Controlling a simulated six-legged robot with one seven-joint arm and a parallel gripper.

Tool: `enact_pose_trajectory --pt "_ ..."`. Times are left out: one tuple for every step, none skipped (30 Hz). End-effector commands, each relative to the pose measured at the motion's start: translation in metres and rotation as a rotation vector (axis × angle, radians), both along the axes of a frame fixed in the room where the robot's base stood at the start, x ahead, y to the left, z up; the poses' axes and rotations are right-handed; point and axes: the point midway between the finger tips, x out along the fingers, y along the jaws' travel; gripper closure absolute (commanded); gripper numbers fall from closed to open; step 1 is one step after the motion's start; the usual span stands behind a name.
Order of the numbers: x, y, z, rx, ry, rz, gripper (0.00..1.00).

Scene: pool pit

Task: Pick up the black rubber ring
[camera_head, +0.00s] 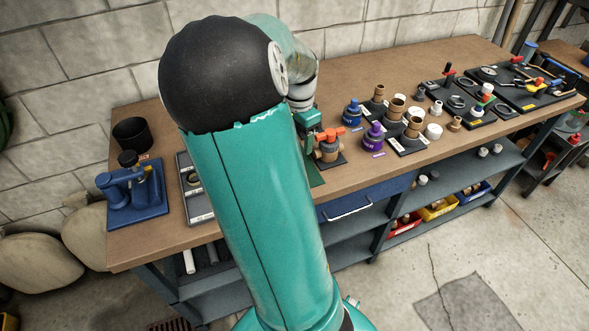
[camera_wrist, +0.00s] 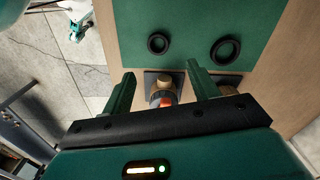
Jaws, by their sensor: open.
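Two black rubber rings lie flat and apart on a green mat (camera_wrist: 190,30) in the wrist view. The smaller ring (camera_wrist: 158,53) is left of centre, and the larger ring (camera_wrist: 213,53) is to its right. My gripper (camera_wrist: 160,70) is open and empty, its two green fingers pointing toward the mat. The smaller ring shows beyond the gap between the fingertips; the larger one shows beyond the right finger. Neither ring touches the fingers. In the head view my arm hides both rings, and only an edge of the green mat (camera_head: 316,178) shows.
A brass valve with an orange handle (camera_head: 328,148) stands beside the mat; it also shows between my fingers (camera_wrist: 160,88). Purple (camera_head: 373,136) and blue (camera_head: 352,112) fittings stand to the right. A blue tool (camera_head: 130,192) and black cup (camera_head: 132,134) are at the left.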

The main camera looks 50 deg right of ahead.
Motion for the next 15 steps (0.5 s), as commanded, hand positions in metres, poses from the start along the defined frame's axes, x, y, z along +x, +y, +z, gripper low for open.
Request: enact_pose_trajectory --pt "-0.001 0.0 -0.011 0.001 0.005 -0.001 0.4" --pt "-0.001 0.001 -0.017 0.001 0.005 -0.002 0.4" --pt "-0.001 0.001 -0.023 0.002 0.005 0.0 0.4" --pt "0.0 0.001 -0.028 0.002 0.003 0.0 0.4" --pt "0.0 0.001 -0.031 0.002 0.003 0.001 0.4" --pt "0.0 0.002 -0.035 0.002 0.002 0.002 0.4" --pt "0.0 0.002 -0.037 0.001 0.002 0.002 0.4" --pt "0.001 0.002 -0.039 0.0 0.001 0.003 0.4" --pt "0.001 0.003 -0.041 0.0 0.0 0.003 0.4" --pt "0.001 0.003 -0.043 0.001 0.001 0.004 0.4" --pt "0.001 0.004 -0.046 0.002 0.002 0.004 0.4" --pt "0.0 0.005 -0.051 0.002 0.003 0.004 0.4" --pt "0.0 0.005 -0.055 0.002 0.004 0.004 0.4" --pt "-0.001 0.005 -0.059 0.001 0.003 0.003 0.4" --pt "-0.001 0.006 -0.066 0.002 0.004 0.004 0.4"
